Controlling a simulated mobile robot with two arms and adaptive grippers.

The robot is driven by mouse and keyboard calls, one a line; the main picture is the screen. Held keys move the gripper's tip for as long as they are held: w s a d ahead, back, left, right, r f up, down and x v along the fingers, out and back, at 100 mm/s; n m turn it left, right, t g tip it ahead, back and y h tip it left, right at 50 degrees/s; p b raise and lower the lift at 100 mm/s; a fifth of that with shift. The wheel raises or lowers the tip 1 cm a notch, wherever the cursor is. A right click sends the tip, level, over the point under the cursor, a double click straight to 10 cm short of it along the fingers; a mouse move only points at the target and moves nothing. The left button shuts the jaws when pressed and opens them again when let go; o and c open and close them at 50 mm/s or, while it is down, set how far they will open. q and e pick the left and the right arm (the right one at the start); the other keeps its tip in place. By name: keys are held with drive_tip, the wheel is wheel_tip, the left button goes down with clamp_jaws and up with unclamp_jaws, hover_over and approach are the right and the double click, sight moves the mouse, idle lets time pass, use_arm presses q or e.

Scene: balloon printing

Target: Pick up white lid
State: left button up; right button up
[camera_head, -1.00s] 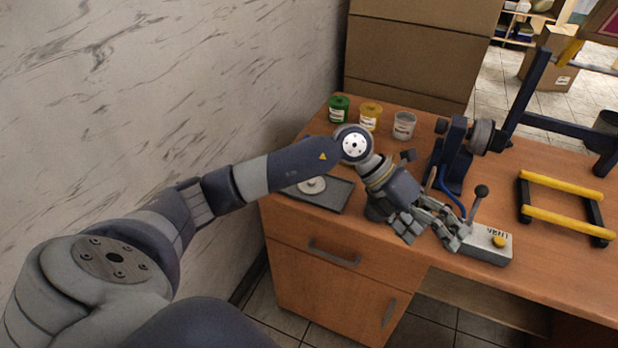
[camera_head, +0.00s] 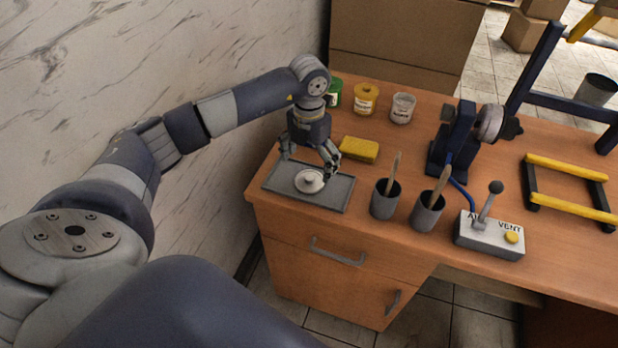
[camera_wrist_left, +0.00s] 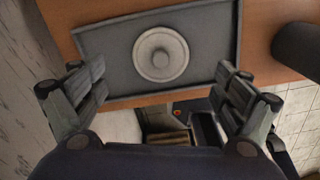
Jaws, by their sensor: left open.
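The white lid (camera_head: 310,181) lies flat on the grey tray (camera_head: 335,194) at the left end of the desk. It is round with a raised knob in its middle. In the left wrist view the lid (camera_wrist_left: 160,53) sits near the middle of the tray (camera_wrist_left: 212,30). My left gripper (camera_head: 309,163) is open and empty, pointing down over the tray, just above and behind the lid. In the left wrist view its fingers (camera_wrist_left: 160,88) are spread wide on either side of the lid, not touching it. My right gripper is out of view.
A yellow sponge (camera_head: 359,149) lies right of the gripper. Green (camera_head: 333,95), yellow (camera_head: 365,100) and white (camera_head: 402,108) jars stand behind. Two dark cups (camera_head: 385,199) (camera_head: 427,212) with wooden handles stand right of the tray. A lever box (camera_head: 489,236) is further right.

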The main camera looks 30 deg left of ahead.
sight(310, 177)
use_arm(q)
wheel_tip(310, 177, down, 4)
drive_tip(key=shift+w+d+f+p, duration=0.15)
drive_tip(key=shift+p, duration=0.85)
drive_tip(key=shift+w+f, duration=0.1)
drive_tip(key=shift+f, duration=0.25)
drive_tip(key=c, duration=1)
